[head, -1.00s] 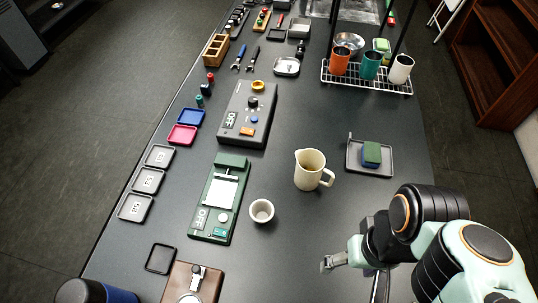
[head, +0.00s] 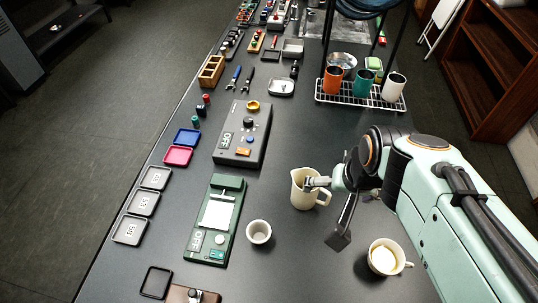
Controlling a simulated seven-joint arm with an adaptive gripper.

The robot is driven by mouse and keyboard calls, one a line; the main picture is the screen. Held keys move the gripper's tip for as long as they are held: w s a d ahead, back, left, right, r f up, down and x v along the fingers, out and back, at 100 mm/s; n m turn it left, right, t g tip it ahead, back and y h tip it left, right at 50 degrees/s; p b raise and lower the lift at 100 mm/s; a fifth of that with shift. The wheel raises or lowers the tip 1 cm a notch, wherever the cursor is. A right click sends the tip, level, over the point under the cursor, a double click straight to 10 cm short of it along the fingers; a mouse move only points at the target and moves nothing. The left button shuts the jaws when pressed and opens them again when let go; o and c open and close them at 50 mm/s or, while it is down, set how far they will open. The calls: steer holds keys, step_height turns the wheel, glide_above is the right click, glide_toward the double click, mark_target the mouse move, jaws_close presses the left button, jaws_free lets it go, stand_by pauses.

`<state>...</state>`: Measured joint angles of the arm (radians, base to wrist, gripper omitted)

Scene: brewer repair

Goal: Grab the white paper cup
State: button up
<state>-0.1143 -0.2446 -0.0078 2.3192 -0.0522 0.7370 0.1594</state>
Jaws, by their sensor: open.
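A small white cup (head: 258,233), likely the paper cup, stands upright on the dark table in the head view, right of the green device. It looks empty. My gripper (head: 326,211) is open and empty, to the right of this cup and apart from it. One finger overlaps the cream pitcher in the picture; I cannot tell whether they touch. The other finger hangs lower, over bare table. Another white cup (head: 394,86) stands in the wire rack at the back right.
The cream pitcher (head: 301,194) stands beside my gripper. A handled cup with yellowish contents (head: 384,257) is at the lower right. The green device (head: 216,221) is close left of the small cup. Table in front of that cup is clear.

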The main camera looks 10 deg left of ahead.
steer(key=w+a+f+n, duration=0.1)
steer(key=w+a+f, duration=0.4)
steer(key=a, duration=0.1)
steer(key=n+g, duration=0.3)
steer(key=g, duration=0.1)
glide_above(259, 232)
steer(key=shift+h, duration=0.4)
step_height(259, 232, down, 13)
steer(key=shift+f, duration=3.15)
steer(key=c, duration=0.8)
